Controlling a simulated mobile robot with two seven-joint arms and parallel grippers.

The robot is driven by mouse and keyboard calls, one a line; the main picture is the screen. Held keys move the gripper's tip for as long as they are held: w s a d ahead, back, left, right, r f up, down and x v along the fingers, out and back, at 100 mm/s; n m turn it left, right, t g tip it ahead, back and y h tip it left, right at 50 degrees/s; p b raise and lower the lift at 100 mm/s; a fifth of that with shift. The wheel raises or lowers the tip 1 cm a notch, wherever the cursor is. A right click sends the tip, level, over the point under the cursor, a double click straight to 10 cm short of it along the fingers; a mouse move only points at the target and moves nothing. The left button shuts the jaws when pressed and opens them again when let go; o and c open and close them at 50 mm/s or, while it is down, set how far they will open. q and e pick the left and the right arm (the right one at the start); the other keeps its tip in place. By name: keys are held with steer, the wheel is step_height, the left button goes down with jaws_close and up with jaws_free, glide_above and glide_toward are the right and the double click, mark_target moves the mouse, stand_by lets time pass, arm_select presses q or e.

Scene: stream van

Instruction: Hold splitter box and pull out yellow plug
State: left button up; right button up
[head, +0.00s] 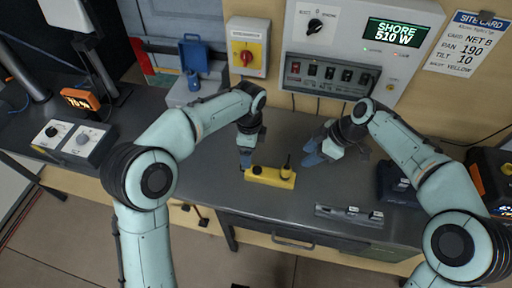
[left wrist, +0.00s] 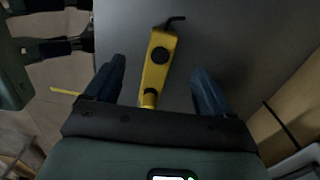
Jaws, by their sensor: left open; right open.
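The yellow splitter box (head: 265,177) lies on the grey workbench, with a dark upright piece near its right end. In the left wrist view the box (left wrist: 157,72) shows a round black socket or plug on top, a bent black lead at its far end and a dark-banded yellow piece at its near end. I cannot tell which part is the yellow plug. My left gripper (head: 246,158) is open above the box's left end; in its wrist view the blue fingers stand apart on either side of the box. My right gripper (head: 316,152) is open and empty, right of the box.
A grey strip with small labelled pieces (head: 349,214) lies at the bench's front right. A control panel (head: 335,72) and a yellow switch box (head: 247,47) are on the back wall. The bench in front of the splitter box is clear.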

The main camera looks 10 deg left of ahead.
mark_target(256, 171)
arm_select(q)
steer(key=shift+m, duration=0.3)
steer(key=f, duration=0.4)
steer(key=d+f, duration=0.1)
steer(key=f, duration=0.3)
steer(key=d+f, duration=0.1)
steer(key=f, duration=0.3)
steer(key=shift+w+f, duration=0.15)
steer(key=shift+f, duration=0.25)
